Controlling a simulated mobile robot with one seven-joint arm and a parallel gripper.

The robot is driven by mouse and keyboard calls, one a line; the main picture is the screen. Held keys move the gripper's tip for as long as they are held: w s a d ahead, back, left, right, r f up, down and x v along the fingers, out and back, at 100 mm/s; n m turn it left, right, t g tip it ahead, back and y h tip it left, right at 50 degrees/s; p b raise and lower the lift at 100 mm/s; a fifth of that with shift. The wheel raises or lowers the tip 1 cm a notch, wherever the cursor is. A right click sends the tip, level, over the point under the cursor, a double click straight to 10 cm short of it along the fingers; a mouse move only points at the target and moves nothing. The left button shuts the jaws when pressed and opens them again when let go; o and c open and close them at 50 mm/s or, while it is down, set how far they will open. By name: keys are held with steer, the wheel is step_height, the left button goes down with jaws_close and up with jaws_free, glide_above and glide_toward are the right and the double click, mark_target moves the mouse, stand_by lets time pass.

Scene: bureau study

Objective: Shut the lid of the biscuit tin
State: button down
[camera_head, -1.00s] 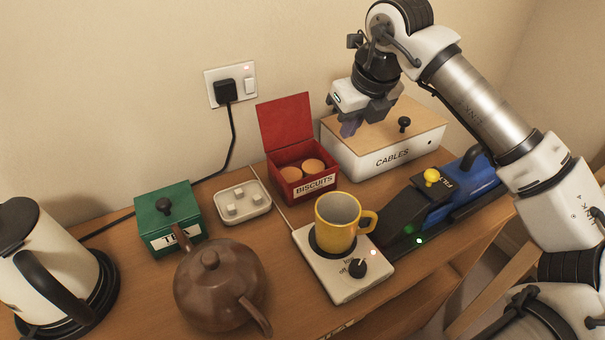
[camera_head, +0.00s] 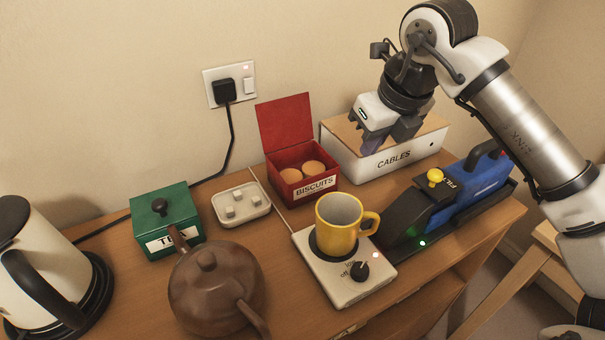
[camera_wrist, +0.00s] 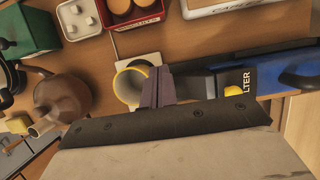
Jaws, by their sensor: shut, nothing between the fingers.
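The red biscuit tin (camera_head: 300,187) stands near the wall with its lid (camera_head: 286,122) open, tilted up at the back. Round biscuits (camera_head: 313,168) show inside. In the wrist view only the lower part of the tin (camera_wrist: 140,22) shows at the top edge, and its lid is out of frame. My gripper (camera_head: 371,146) is shut and empty. It is up and to the right of the tin, apart from it, in front of the cables box. In the wrist view the closed fingers (camera_wrist: 158,85) point past the yellow mug.
The white cables box (camera_head: 390,157) stands right of the tin. A yellow mug (camera_head: 338,222) sits on a warmer (camera_head: 345,285) in front. A sugar-cube tray (camera_head: 241,205), green tea box (camera_head: 165,222), brown teapot (camera_head: 215,290) and kettle (camera_head: 45,265) are left. A blue filter unit (camera_head: 470,185) is right.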

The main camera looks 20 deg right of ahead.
steer(key=s+d+f+b, duration=0.1)
steer(key=s+b, duration=0.2)
steer(key=s, duration=0.6)
steer(key=shift+s+d+f+b, duration=0.15)
steer(key=shift+d+b, duration=0.25)
